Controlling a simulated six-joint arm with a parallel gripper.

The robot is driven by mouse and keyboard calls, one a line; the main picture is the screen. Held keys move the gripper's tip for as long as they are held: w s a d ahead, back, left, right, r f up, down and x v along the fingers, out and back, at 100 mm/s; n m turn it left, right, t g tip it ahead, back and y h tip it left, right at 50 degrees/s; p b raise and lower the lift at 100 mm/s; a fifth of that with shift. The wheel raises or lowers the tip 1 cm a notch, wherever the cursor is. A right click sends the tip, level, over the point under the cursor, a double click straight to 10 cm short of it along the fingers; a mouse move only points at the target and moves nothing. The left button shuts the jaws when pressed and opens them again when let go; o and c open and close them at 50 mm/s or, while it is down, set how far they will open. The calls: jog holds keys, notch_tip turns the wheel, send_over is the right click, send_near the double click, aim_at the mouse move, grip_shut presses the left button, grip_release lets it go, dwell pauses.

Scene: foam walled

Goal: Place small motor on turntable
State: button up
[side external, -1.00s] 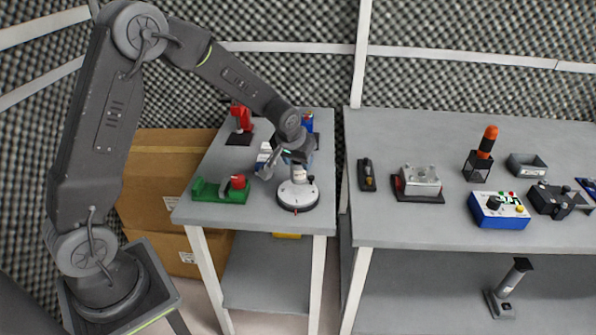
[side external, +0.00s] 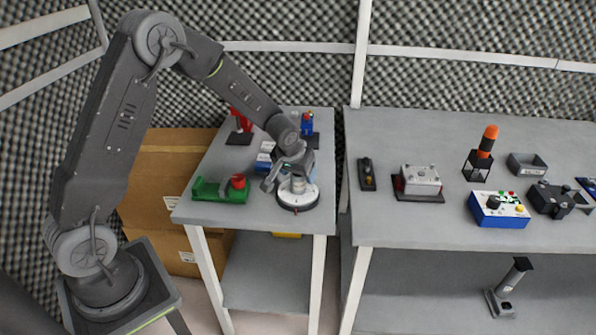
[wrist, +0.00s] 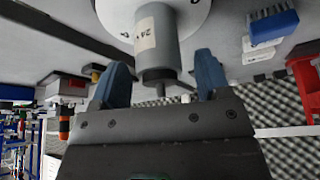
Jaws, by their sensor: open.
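The small motor (wrist: 157,35) is a grey cylinder with a pale label, a darker end and a thin shaft. It stands upright on the white disc of the turntable (wrist: 200,14). In the side view, the motor (side external: 298,184) is partly covered by my gripper, and the turntable (side external: 299,201) is a round white plate on a dark base near the small table's front right corner. My gripper (wrist: 160,82) is open, its two blue-grey fingers apart on either side of the motor's darker end. No finger contact is visible in the wrist view. My gripper (side external: 285,175) is low over the turntable.
A green fixture with a red knob (side external: 221,190) is left of the turntable. A blue-and-white block (side external: 265,156), a red device (side external: 240,124) and a blue device (side external: 308,125) stand behind. The right table (side external: 420,235) holds several devices, including a grey-topped box (side external: 420,180).

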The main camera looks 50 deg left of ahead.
jog(key=v, duration=1.2)
jog(key=s+d+r+m+h, duration=0.1)
jog(key=s+d+r, duration=0.3)
jog(key=s, duration=0.8)
jog(key=s+d+r+m+t, duration=0.1)
jog(key=s+d+r+m, duration=0.2)
jog(key=s+r, duration=0.3)
jog(key=s+d, duration=0.1)
jog(key=s, duration=0.4)
jog(key=shift+s+d+h, duration=0.2)
jog(key=shift+s+h, duration=0.15)
jog(key=shift+h, duration=0.05)
jog(key=shift+r, duration=0.1)
